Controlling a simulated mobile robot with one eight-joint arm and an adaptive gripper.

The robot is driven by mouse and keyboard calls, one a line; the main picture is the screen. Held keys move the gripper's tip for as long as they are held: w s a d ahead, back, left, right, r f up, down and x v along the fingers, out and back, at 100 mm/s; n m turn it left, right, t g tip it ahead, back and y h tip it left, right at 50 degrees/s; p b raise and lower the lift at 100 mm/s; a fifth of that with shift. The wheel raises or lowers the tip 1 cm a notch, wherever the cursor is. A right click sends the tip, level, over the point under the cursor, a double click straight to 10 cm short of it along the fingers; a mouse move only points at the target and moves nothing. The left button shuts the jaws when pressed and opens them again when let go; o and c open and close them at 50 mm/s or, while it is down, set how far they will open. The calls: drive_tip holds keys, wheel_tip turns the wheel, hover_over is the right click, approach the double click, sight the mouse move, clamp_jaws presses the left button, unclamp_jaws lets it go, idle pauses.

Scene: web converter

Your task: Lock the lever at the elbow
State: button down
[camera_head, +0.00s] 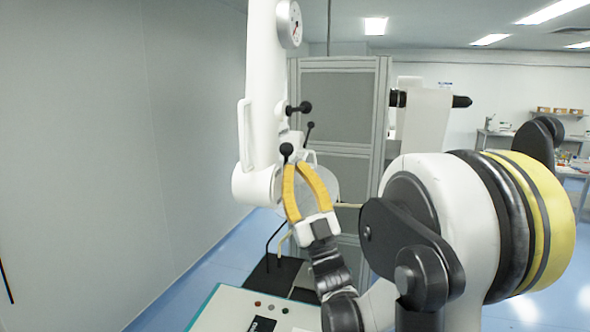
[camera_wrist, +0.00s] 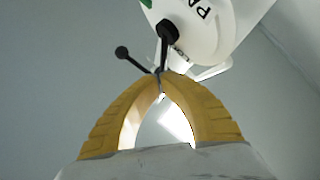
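A white jointed arm (camera_head: 264,85) hangs in the head view, with a rounded elbow (camera_head: 250,188) at its lower end. A black ball-ended lever (camera_head: 286,150) sits at this elbow; in the wrist view a black lever (camera_wrist: 163,52) runs down to my fingertips. My gripper (camera_head: 294,165) has yellow fingers pointing up at the elbow. Its fingertips (camera_wrist: 160,77) come together around the dark lever rod, which they partly hide. A second thin ball-ended rod (camera_wrist: 122,53) leans left in the wrist view.
Another black knob (camera_head: 300,108) and a thin ball-ended rod (camera_head: 309,130) stand just above the elbow. A grey panelled cabinet (camera_head: 336,105) is behind. A control box with buttons (camera_head: 235,308) is below. A plain wall (camera_head: 110,140) is on the left.

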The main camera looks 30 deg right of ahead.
drive_tip(key=shift+w+d+r+m+g+h+p, duration=0.15)
drive_tip(key=shift+m+g+h+p, duration=0.25)
drive_tip(key=shift+m+h, duration=0.6)
drive_tip(key=shift+w+d+r+m+g+h+p, duration=0.15)
drive_tip(key=shift+m+g+h, duration=0.3)
drive_tip(key=shift+m+h, duration=0.55)
drive_tip(key=shift+w+d+r+m+g+h+p, duration=0.1)
drive_tip(key=shift+d+m+g+h+p, duration=0.25)
drive_tip(key=shift+m+h, duration=0.65)
drive_tip(key=shift+w+d+m+g+h+p, duration=0.2)
drive_tip(key=shift+m+g+h+p, duration=0.35)
drive_tip(key=shift+m+g+h, duration=0.25)
drive_tip(key=shift+w+d+m+g+h+p, duration=0.2)
drive_tip(key=shift+m+g+h+p, duration=0.4)
drive_tip(key=shift+m+g, duration=0.3)
drive_tip(key=shift+w+d+m+g+h+p, duration=0.25)
drive_tip(key=shift+d+m+g+h+p, duration=0.15)
drive_tip(key=shift+m+g+p, duration=0.4)
drive_tip(key=shift+w+d+f+m+g+p, duration=0.1)
drive_tip(key=shift+w+d+m+g+p, duration=0.15)
drive_tip(key=shift+m+g+p, duration=0.25)
drive_tip(key=shift+w+d+f+m+g+p, duration=0.1)
drive_tip(key=shift+w+d+m+g+p, duration=0.15)
drive_tip(key=shift+m+g, duration=0.35)
drive_tip(key=shift+d+g, duration=0.1)
drive_tip(key=shift+g, duration=0.3)
drive_tip(key=shift+w+d+f+b, duration=0.55)
drive_tip(key=shift+w+d+f, duration=0.1)
drive_tip(key=shift+d+f, duration=0.15)
drive_tip(key=shift+r, duration=0.2)
